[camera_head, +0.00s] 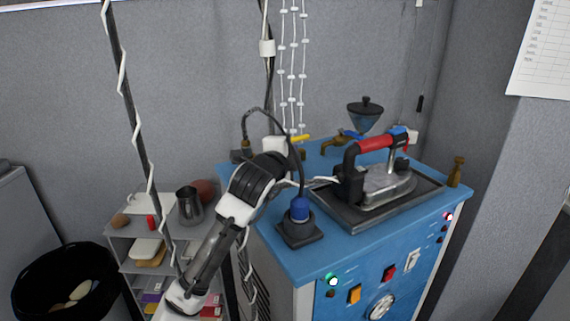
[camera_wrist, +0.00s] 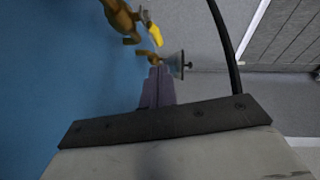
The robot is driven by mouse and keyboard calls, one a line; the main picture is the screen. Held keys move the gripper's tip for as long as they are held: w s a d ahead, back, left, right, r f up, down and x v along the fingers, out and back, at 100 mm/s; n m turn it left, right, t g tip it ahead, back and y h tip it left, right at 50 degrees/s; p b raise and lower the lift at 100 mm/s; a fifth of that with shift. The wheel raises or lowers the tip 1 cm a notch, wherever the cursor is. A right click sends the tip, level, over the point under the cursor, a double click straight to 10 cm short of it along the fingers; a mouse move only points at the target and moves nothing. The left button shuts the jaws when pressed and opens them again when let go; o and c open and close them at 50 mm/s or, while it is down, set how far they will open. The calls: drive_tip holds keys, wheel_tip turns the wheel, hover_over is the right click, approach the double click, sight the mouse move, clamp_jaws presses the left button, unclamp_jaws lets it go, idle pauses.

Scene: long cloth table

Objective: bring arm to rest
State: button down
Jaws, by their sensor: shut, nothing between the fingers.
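My arm (camera_head: 215,245) reaches up from the bottom of the head view to the near left edge of a blue-topped machine (camera_head: 335,243). Its dark wrist is over that edge, and my fingers are hidden behind it there. In the wrist view my gripper (camera_wrist: 156,72) shows as two purple-grey fingers close together, shut and empty. Beyond the fingertips are a brass valve with a yellow handle (camera_wrist: 154,35) and a funnel (camera_wrist: 174,65). The blue surface fills the left of that view.
An iron with a red handle (camera_head: 376,143) sits on a dark tray (camera_head: 348,217) on the machine. A black base with a blue cap (camera_head: 300,210) and a cable stand close right of my wrist. A shelf (camera_head: 128,262) and a black bin (camera_head: 35,300) are at left.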

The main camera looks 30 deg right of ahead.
drive_tip(key=shift+b+v, duration=0.45)
drive_tip(key=shift+v, duration=1.8)
